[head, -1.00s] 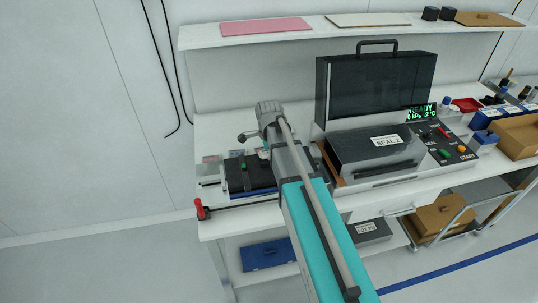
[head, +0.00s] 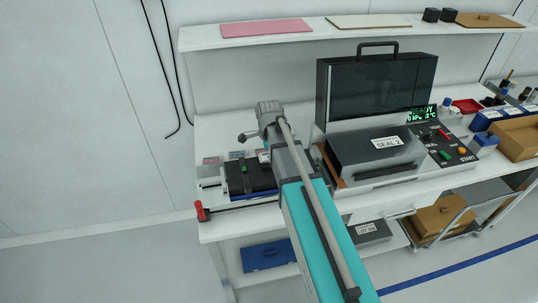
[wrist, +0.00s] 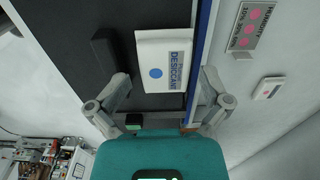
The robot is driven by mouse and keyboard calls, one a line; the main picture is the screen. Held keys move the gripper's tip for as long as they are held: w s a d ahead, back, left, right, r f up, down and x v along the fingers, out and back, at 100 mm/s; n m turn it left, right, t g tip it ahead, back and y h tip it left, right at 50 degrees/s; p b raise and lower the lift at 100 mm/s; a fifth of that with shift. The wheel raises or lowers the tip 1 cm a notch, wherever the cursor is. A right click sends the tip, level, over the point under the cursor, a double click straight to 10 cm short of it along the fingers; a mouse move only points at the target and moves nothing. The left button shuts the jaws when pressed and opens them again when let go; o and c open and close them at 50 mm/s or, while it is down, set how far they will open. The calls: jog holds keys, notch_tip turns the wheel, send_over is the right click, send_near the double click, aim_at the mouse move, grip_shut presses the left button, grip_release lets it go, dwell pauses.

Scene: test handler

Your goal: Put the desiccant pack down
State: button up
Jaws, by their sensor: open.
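The desiccant pack (wrist: 163,65) is white with a blue dot and a DESICCANT label. In the wrist view it lies over the dark tray surface (wrist: 75,30), beside the tray's blue edge. My gripper (wrist: 161,90) is open, with one finger on each side of the pack's near end, and neither finger seems to touch it. In the head view, the blue-edged dark tray (head: 238,180) sits on the bench left of the sealing machine.
A dark block (wrist: 108,55) stands beside the pack. A card with pink dots (wrist: 245,25) and a small white item (wrist: 268,88) are beyond the blue edge. The sealing machine (head: 370,152) with its raised lid is to the right. A red-ended lever (head: 201,210) is at the front left.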

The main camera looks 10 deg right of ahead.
notch_tip(320, 180, up, 12)
jog(key=p, duration=1.1)
jog(key=shift+s, duration=0.1)
dwell(0.7)
jog(key=s+n, duration=1.5)
jog(key=n, duration=0.3)
jog(key=shift+s, duration=0.4)
jog(key=shift+d, duration=0.1)
notch_tip(320, 180, down, 6)
jog(key=b, duration=0.5)
